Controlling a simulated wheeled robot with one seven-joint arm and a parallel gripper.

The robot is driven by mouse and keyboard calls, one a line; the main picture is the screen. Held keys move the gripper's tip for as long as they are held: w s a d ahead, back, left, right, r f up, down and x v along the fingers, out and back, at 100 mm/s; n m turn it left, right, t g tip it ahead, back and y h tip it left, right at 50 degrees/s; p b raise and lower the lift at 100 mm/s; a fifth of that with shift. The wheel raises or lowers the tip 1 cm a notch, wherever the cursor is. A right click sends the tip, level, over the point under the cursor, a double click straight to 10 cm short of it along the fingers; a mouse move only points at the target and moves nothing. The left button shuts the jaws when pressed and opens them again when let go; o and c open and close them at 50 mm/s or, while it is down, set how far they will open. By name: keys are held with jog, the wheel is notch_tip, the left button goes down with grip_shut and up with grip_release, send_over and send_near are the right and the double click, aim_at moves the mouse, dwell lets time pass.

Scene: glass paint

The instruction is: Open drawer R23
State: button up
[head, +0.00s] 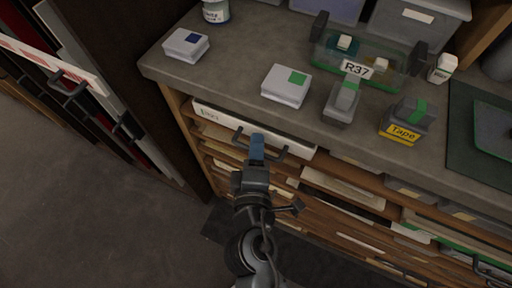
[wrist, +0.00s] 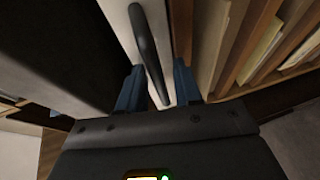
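A white-fronted drawer (head: 298,142) sits at the top of the cabinet, just under the counter edge. It looks closed, and the small label on its left end is too small to read. Its dark bar handle (head: 276,154) runs along the front. My gripper (head: 257,147) is at the middle of this handle, and its blue fingers hide part of it. In the wrist view my gripper (wrist: 157,86) is open, with one blue finger on each side of the handle (wrist: 148,45). Gaps show between the fingers and the bar.
The grey counter (head: 232,70) overhangs the drawer. It carries white boxes, a clear bin marked R37 (head: 355,69) and a tape dispenser (head: 405,120). More shelves lie below and to the right. A dark panel and rack stand left. The floor (head: 90,210) at left is clear.

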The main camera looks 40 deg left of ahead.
grip_shut()
dwell(0.4)
